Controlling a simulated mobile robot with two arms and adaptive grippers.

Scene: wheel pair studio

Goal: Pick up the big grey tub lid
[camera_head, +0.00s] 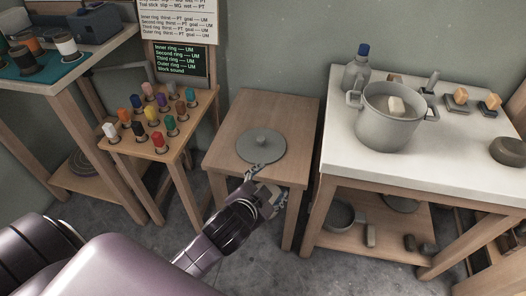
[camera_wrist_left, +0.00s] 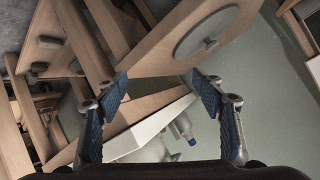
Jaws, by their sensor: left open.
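The big grey tub lid (camera_head: 261,148) is a flat round disc with a small knob on top. It lies on a low wooden stand (camera_head: 224,134) in the middle of the head view. In the left wrist view the lid (camera_wrist_left: 206,32) shows at the upper right, beyond the fingertips. My left gripper (camera_head: 267,186) is open and empty, at the stand's front edge, just in front of the lid. In the left wrist view its two blue-padded fingers (camera_wrist_left: 160,86) stand wide apart with nothing between them. My right gripper is not in view.
A grey tub (camera_head: 387,125) with a pale block inside stands on the white-topped table (camera_head: 343,165) at right, beside a grey bottle (camera_head: 356,72). A rack of coloured pegs (camera_head: 150,148) stands close to the left. Narrow floor gaps separate the stand from both.

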